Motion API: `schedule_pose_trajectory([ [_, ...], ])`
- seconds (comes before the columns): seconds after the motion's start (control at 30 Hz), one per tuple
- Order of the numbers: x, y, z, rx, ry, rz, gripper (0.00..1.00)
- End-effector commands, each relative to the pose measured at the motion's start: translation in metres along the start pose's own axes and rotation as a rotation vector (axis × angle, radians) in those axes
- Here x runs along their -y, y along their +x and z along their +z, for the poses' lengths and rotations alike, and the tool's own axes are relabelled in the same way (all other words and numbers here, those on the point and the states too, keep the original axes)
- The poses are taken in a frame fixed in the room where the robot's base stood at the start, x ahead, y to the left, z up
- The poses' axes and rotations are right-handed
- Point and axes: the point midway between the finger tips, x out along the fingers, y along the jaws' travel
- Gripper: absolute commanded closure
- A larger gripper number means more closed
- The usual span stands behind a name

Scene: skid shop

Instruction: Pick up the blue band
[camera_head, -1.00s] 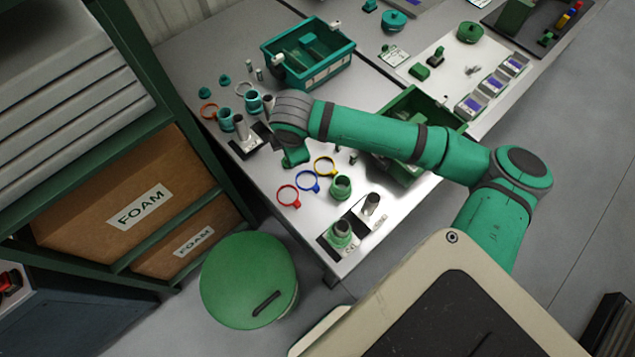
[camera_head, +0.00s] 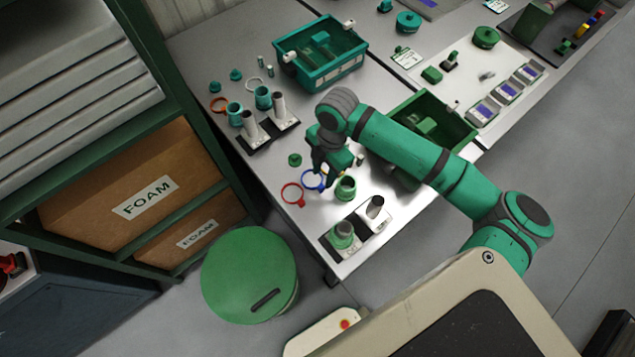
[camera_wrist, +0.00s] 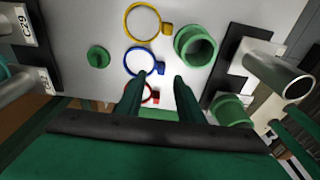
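The blue band (camera_wrist: 130,56) is a thin ring with a small square tab, lying on the white table. In the head view the blue band (camera_head: 308,184) shows partly, just below my gripper (camera_head: 330,172).
A green cup (camera_head: 345,188) stands close right of the blue band. A small green knob (camera_head: 295,160) sits to the left. Posts on stands (camera_head: 375,208) are near the front edge. A green bin (camera_head: 440,125) and a teal bin (camera_head: 335,68) stand farther back.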

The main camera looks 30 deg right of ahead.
Motion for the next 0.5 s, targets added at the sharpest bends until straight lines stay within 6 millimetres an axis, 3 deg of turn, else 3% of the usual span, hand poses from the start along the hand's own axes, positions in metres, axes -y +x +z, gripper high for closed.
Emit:
schedule_pose_trajectory([
  [0.17, 0.001, 0.010, -0.001, -0.001, 0.001, -0.001, 0.66],
  [0.5, 0.003, 0.051, 0.001, 0.000, 0.004, 0.000, 0.66],
])
